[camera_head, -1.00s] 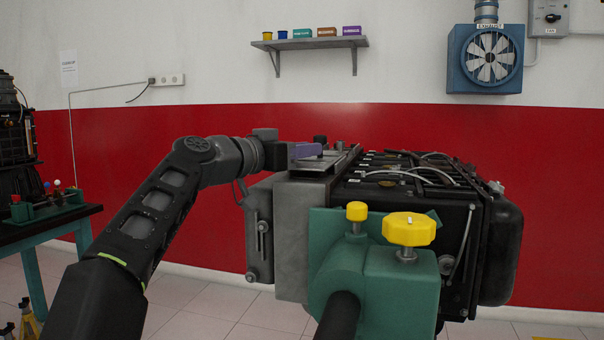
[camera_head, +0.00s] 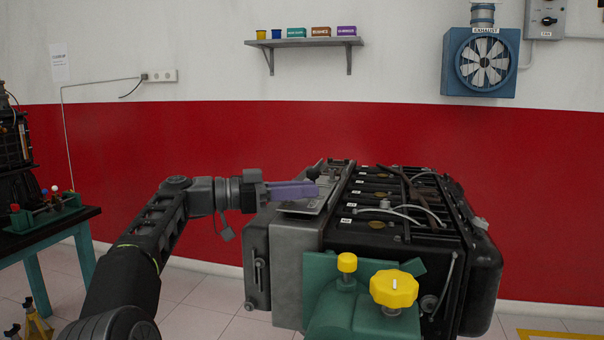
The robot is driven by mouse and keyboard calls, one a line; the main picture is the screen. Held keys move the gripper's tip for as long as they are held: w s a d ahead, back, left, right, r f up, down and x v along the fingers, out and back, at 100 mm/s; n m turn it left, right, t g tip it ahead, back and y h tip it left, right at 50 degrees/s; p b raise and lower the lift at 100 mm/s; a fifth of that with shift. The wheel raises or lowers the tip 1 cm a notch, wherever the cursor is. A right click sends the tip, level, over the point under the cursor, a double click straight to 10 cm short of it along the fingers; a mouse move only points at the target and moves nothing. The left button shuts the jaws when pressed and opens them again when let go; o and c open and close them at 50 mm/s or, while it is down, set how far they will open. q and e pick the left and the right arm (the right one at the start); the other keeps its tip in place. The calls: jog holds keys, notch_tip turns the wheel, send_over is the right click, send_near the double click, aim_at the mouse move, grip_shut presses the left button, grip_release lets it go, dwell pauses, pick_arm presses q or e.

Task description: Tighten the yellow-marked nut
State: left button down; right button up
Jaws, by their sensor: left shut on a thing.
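The engine (camera_head: 388,215) is a dark block with several black coils and pale cables on top, held by a green stand head (camera_head: 330,312). My left gripper (camera_head: 311,189) reaches in from the left with purple fingers, over the grey cover plate (camera_head: 320,203) at the engine's left end. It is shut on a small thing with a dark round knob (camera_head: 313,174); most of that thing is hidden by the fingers. I cannot make out a yellow-marked nut. My right gripper is not in view.
Two yellow knobs, a small one (camera_head: 347,262) and a large one (camera_head: 394,289), stand on the stand head in front. A bench (camera_head: 50,227) with small coloured-top items is at the left. A shelf (camera_head: 304,42) hangs on the wall.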

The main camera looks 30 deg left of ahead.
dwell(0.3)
pick_arm(q)
jog(key=c, duration=1.3)
grip_release()
jog(key=shift+c, duration=0.2)
jog(key=shift+a, duration=0.1)
jog(key=shift+p+v, duration=0.6)
jog(key=shift+v, duration=0.8)
jog(key=shift+p+v, duration=0.6)
jog(key=shift+v, duration=1.8)
